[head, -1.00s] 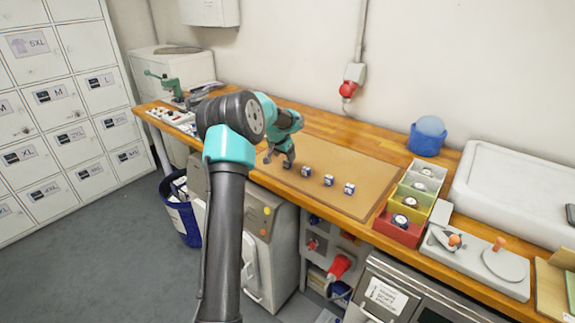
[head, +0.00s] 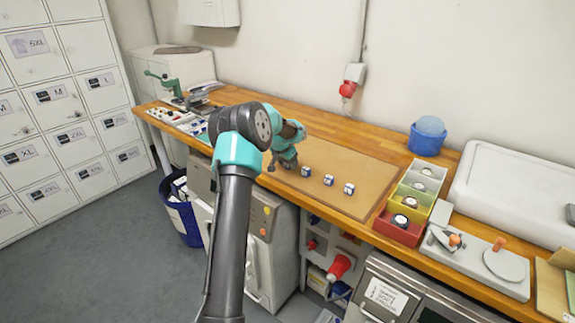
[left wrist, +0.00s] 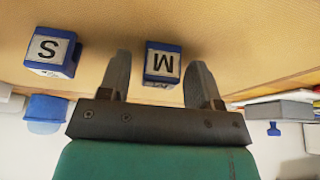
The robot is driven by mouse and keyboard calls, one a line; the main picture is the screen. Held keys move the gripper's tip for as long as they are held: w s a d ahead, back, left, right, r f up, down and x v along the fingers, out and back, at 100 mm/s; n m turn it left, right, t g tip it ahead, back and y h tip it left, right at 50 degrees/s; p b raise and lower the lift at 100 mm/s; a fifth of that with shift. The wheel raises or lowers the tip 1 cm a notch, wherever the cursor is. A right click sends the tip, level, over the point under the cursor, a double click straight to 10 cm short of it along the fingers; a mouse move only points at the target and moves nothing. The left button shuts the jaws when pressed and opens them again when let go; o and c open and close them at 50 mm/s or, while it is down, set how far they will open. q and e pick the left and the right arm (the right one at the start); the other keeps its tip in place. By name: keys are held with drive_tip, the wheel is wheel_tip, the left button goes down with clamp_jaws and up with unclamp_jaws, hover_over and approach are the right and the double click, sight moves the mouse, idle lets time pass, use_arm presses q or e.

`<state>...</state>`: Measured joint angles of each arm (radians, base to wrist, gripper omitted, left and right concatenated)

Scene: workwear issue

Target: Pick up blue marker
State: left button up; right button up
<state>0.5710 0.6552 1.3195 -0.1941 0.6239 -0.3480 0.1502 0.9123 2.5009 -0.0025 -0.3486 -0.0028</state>
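Several small blue-and-white cubes with size letters stand in a row on the tan mat (head: 345,165); no pen-like marker shows. Three show in the head view: the left cube (head: 306,171), middle cube (head: 328,180) and right cube (head: 349,188). My left gripper (head: 282,165) is low over the mat, left of them. In the left wrist view the cube marked M (left wrist: 163,62) lies between the fingertips of the open left gripper (left wrist: 158,75), with a gap at its left. The cube marked S (left wrist: 50,52) is left of the fingers. My right gripper is out of view.
Red, yellow and green bins (head: 400,228) with round items stand right of the mat. A blue tub (head: 427,138) is behind them, a white lidded case (head: 512,195) farther right. A green press (head: 165,82) and a parts tray (head: 172,117) are at the left.

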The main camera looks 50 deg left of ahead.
use_arm(q)
drive_tip(key=c, duration=0.8)
drive_tip(key=shift+c, duration=0.3)
drive_tip(key=shift+r, duration=1.3)
drive_tip(key=shift+s+d+r, duration=0.25)
drive_tip(key=shift+d+r, duration=0.05)
drive_tip(key=shift+r, duration=0.2)
drive_tip(key=s+d+r, duration=0.1)
drive_tip(key=s+d, duration=0.9)
drive_tip(key=d, duration=0.1)
drive_tip(key=shift+d+r, duration=0.2)
drive_tip(key=shift+d, duration=0.05)
